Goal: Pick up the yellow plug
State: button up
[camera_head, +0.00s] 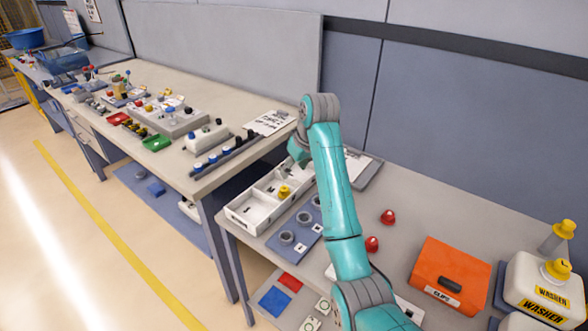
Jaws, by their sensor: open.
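A yellow plug (284,191) stands in a compartment of the white divided tray (246,220), toward the tray's right side. My teal arm reaches from the lower right up and over toward the tray. My gripper (285,171) is small and dark at the end of the arm, partly hidden by the teal wrist. It looks to be above the tray, a little behind the plug in the picture. It is open, and I see nothing held in it. Whether it touches anything is too small to tell.
A blue-grey plate with grey round sockets (287,237) lies in front of the tray. Red caps (387,216), an orange case (450,274) and a white washer jug (545,285) stand to the right. A clipboard (362,168) lies behind my arm. A cluttered bench (225,117) adjoins at left.

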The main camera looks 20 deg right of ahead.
aim_at(560, 270)
jog(key=k+j, duration=0.15)
jog(key=k, duration=0.35)
jog(key=k+j, duration=0.1)
jog(key=k, duration=0.4)
